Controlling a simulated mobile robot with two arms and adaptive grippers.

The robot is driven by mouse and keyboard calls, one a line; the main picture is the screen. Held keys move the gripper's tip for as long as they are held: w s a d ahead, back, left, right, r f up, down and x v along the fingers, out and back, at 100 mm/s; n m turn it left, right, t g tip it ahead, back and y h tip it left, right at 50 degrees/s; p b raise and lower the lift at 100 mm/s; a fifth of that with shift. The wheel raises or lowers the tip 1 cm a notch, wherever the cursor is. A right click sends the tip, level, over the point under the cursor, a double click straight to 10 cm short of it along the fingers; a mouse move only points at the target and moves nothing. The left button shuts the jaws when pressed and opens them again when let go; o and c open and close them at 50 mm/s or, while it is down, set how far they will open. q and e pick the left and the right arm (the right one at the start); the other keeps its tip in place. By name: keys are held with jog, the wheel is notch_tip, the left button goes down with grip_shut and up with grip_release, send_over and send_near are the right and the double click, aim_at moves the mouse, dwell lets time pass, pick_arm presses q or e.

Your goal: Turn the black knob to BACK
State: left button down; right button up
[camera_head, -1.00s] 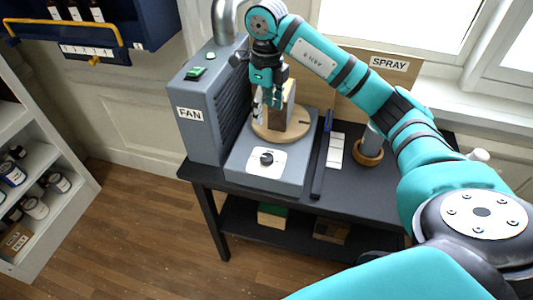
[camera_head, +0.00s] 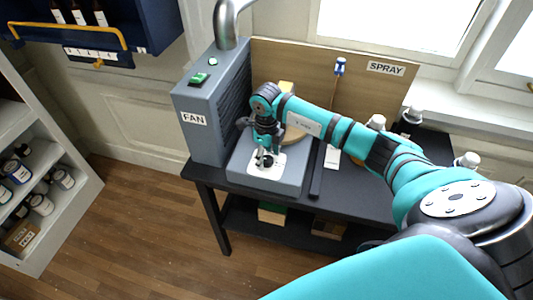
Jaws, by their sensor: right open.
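The black knob (camera_head: 268,161) sits on a white plate (camera_head: 281,171) on the front of a grey turntable base (camera_head: 290,182). My right gripper (camera_head: 264,159) points down at the knob, with its fingertips at or just above it. It is open; whether the fingers touch the knob cannot be told. The plate's markings are too small to read, and my gripper hides part of the knob and plate. The round wooden turntable (camera_head: 296,134) behind is mostly hidden by my right arm. My left gripper is not in view.
A grey FAN box (camera_head: 197,140) with a green switch stands left of the base. A black rail (camera_head: 317,170) runs along its right. A wooden SPRAY board (camera_head: 290,55) stands behind. White-capped bottles (camera_head: 376,122) stand at the right. A shelf (camera_head: 70,205) stands at far left.

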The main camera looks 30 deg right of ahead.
jog(key=shift+f, duration=0.25)
jog(key=c, duration=1.1)
jog(key=shift+c, duration=0.2)
